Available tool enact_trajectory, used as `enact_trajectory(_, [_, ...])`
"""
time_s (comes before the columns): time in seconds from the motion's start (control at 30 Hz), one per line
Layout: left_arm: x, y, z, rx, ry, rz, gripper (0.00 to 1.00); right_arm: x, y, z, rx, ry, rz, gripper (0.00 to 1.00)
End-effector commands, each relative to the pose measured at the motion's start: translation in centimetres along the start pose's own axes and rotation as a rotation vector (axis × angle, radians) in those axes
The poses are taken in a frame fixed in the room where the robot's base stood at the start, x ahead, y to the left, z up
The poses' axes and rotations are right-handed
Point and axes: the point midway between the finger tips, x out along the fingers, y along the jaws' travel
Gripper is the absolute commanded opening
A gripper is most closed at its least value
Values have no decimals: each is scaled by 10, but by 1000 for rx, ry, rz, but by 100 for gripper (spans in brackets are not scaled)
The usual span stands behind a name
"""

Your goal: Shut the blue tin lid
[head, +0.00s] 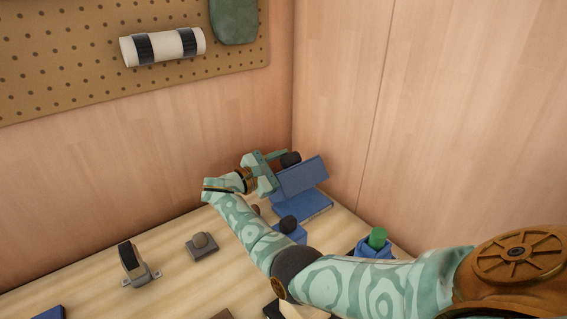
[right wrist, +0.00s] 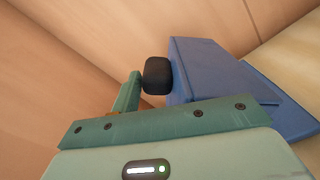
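The blue tin (head: 308,207) stands in the back corner of the table. Its lid (head: 302,175) is raised, tilted up steeply over the base. A black knob (head: 290,159) sits at the lid's left edge, and shows near the middle of the right wrist view (right wrist: 157,76). My right gripper (head: 276,168) is at the lid's left side. In the right wrist view, one teal finger (right wrist: 127,92) is right beside the knob, and the lid (right wrist: 215,72) fills the space right of it. The other finger cannot be made out. My left gripper is not in view.
A smaller blue block with a black knob (head: 288,225) sits in front of the tin. A blue holder with a green cylinder (head: 377,240) is to the right. A grey block (head: 202,246) and a bracket (head: 133,264) stand left. Wooden walls close the corner behind.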

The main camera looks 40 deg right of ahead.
Motion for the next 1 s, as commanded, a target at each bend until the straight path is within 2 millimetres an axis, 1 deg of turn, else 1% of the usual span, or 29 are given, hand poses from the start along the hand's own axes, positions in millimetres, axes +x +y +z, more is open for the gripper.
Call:
enact_trajectory(0.2, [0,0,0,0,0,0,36,-1,2,3,7,-3,2,40])
enact_trajectory(0.27, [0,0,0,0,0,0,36,-5,3,3,8,-3,2,40])
enact_trajectory(0.33, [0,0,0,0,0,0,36,-14,3,2,7,-2,3,40])
enact_trajectory(0.37, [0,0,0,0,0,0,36,-19,3,2,7,-2,4,40])
enact_trajectory(0.47, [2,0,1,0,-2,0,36,-43,3,1,6,2,4,40])
enact_trajectory(0.7, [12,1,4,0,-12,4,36,-109,1,-2,0,3,3,40])
enact_trajectory(0.8, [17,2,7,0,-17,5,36,-131,0,-3,-1,2,2,40])
enact_trajectory(0.9, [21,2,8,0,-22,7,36,-148,-1,-3,-1,1,1,40])
enact_trajectory(1.0, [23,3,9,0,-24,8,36,-158,0,-2,-1,0,0,40])
